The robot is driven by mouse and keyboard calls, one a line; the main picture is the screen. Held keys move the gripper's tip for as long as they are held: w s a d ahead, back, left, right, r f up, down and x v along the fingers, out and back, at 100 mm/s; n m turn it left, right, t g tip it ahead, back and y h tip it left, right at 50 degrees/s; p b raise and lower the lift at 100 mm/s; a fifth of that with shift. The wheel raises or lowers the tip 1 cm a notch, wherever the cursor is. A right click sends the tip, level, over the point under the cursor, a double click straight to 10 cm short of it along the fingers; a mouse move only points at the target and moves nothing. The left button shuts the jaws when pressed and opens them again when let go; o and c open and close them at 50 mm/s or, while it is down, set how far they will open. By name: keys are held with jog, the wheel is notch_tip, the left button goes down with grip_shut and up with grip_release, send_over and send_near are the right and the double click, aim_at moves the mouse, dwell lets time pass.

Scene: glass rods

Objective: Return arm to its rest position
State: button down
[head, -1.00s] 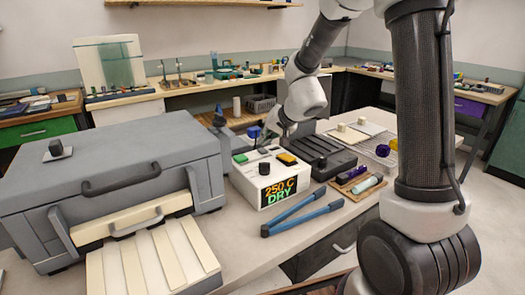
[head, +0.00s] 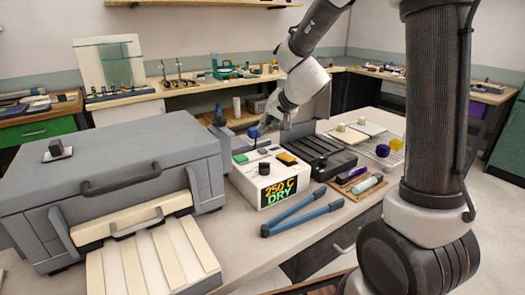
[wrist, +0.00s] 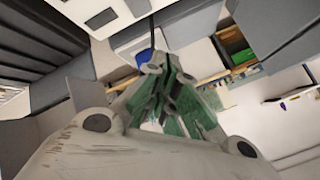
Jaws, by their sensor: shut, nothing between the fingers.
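My arm reaches in from the upper right of the head view. My gripper (head: 264,124) is above and behind the white box (head: 266,180) that reads "250 C DRY", close to its blue knob. In the wrist view my gripper (wrist: 160,75) has its fingers together with nothing between them. How far the fingertips are from the blue knob is hard to tell.
A large grey case (head: 110,155) with a handle stands left of the white box. A black ribbed unit (head: 320,150) stands to its right. A wire rack (head: 370,145) holds coloured pieces.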

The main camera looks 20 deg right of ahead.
jog(key=s+f+g, duration=0.1)
jog(key=s, duration=0.1)
jog(key=s+f+g, duration=0.1)
jog(key=s, duration=0.1)
jog(key=s+a+f+g+y, duration=0.1)
jog(key=s, duration=0.1)
jog(key=shift+s+n, duration=0.15)
jog(key=shift+n, duration=0.25)
jog(key=s+d, duration=0.1)
jog(key=s, duration=0.2)
jog(key=s+d+r+n+g, duration=0.1)
jog(key=s, duration=0.2)
jog(key=s+d+g, duration=0.1)
jog(key=s, duration=0.2)
jog(key=shift+s+r+n+h, duration=0.2)
jog(key=shift+r+n+h, duration=0.1)
jog(key=shift+r, duration=0.1)
jog(key=s+d+r+h, duration=0.1)
jog(key=s+d+r, duration=0.1)
jog(key=s+d, duration=0.2)
jog(key=s+d+r+n+h, duration=0.1)
jog(key=s+d+r, duration=0.2)
jog(key=s, duration=0.5)
jog(key=s+d+r+t+h, duration=0.1)
jog(key=s+d+r+h, duration=0.1)
jog(key=s+d, duration=0.3)
jog(key=shift+s+r+n, duration=0.4)
jog(key=shift+s+r, duration=0.3)
jog(key=shift+s, duration=0.2)
